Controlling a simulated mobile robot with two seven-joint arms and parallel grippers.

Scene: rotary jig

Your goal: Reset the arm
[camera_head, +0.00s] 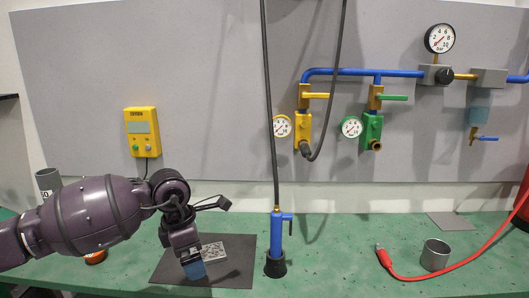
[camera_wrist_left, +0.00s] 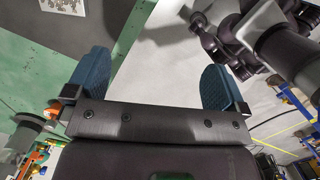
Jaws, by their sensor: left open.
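My left arm comes in from the left in the head view. Its gripper (camera_head: 192,268) points down above the dark mat (camera_head: 225,278) near the table's front edge. Only one blue fingertip shows clearly there. In the left wrist view, the gripper (camera_wrist_left: 153,78) has its two blue fingers wide apart with nothing between them. The mat bears a black-and-white patterned sheet (camera_head: 213,251), partly behind the gripper. I cannot tell from the head view how high the fingertips are over the mat. My right gripper is not seen in either view.
A blue tool (camera_head: 277,232) on a black base stands right of the mat, its hose rising. A grey cup (camera_head: 435,255) and red cable (camera_head: 470,267) lie right. A yellow box (camera_head: 142,132) and pipes (camera_head: 345,72) with gauges are on the panel. The green table (camera_head: 335,262) is clear mid-right.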

